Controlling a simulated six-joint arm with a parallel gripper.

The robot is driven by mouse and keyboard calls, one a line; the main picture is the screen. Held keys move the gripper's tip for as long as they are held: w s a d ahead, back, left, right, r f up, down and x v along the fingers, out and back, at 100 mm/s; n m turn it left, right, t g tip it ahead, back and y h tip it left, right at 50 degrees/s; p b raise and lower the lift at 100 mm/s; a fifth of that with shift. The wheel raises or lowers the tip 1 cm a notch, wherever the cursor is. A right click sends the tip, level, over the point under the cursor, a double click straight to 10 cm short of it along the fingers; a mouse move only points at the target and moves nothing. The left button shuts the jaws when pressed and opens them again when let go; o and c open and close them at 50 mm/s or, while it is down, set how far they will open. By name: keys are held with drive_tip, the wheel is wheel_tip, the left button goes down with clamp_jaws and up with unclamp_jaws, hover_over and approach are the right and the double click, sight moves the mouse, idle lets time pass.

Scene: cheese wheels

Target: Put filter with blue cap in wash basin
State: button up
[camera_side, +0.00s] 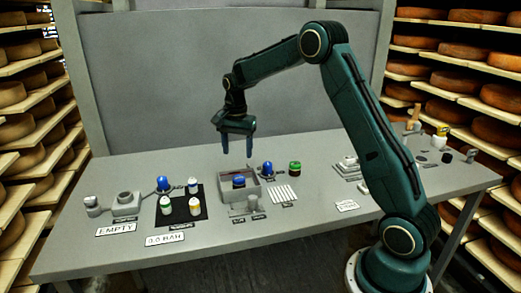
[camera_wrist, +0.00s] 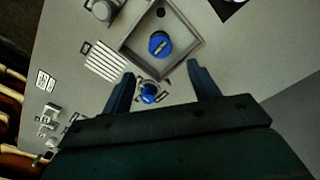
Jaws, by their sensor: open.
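A blue-capped filter (camera_side: 239,181) sits inside the grey wash basin (camera_side: 256,190); the wrist view also shows the cap (camera_wrist: 159,43) within the basin walls (camera_wrist: 188,22). A second blue-topped item (camera_side: 267,168) stands just behind and right of the basin; in the wrist view it (camera_wrist: 149,92) lies between my fingers' lines, below them. A third blue-topped item (camera_side: 162,183) is behind the black mat. My gripper (camera_side: 237,152) is open and empty, pointing down, above and behind the basin. Its two fingers also show in the wrist view (camera_wrist: 160,75).
A black mat (camera_side: 173,219) holds several small capped bottles. A green-topped item (camera_side: 295,167) and a white slatted rack (camera_side: 285,194) are right of the basin. Label cards reading EMPTY (camera_side: 116,229) and others lie at the front. The back left of the table is clear.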

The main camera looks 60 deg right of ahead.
drive_tip(key=s+a+r+n+t, duration=0.3)
drive_tip(key=s+a+r+n, duration=0.5)
drive_tip(key=s+a+r, duration=0.45)
drive_tip(key=s+a+n+t, duration=0.1)
drive_tip(key=s+n, duration=0.3)
drive_tip(key=s, duration=0.5)
drive_tip(key=s+a+n+t, duration=0.1)
drive_tip(key=s+a+n, duration=0.2)
drive_tip(key=s, duration=0.6)
drive_tip(key=shift+s+a+r+n+t, duration=0.2)
drive_tip(key=shift+s+a+n+t, duration=0.15)
drive_tip(key=shift+a, duration=0.25)
